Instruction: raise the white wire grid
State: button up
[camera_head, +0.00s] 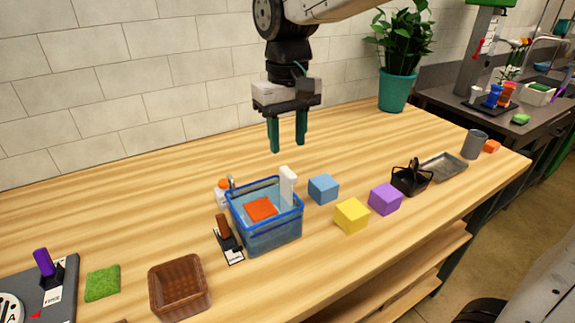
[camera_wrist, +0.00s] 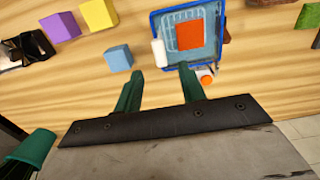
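A blue-rimmed bin (camera_head: 264,243) stands on the wooden table; it also shows in the wrist view (camera_wrist: 218,62). Inside it, a pale grid (camera_wrist: 172,20) surrounds an orange-red block (camera_head: 261,209) that lies on it, seen also in the wrist view (camera_wrist: 190,35). A white upright piece (camera_head: 288,188) rises at the bin's side, white in the wrist view too (camera_wrist: 159,53); I cannot tell whether it joins the grid. My gripper (camera_head: 287,148) hangs above and behind the bin, fingers pointing down, open and empty; its green fingertips (camera_wrist: 160,69) are apart from everything.
A blue cube (camera_head: 323,188) is right of the bin, then yellow (camera_head: 351,216) and purple (camera_head: 385,199) cubes and a black basket (camera_head: 410,180). A brown basket (camera_head: 180,288) is front left. A potted plant (camera_head: 397,90) stands at the back. The table's back left is clear.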

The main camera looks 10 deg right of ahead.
aim_at(287, 171)
jog(key=shift+w+f, duration=0.1)
jog(key=shift+f, duration=3.5)
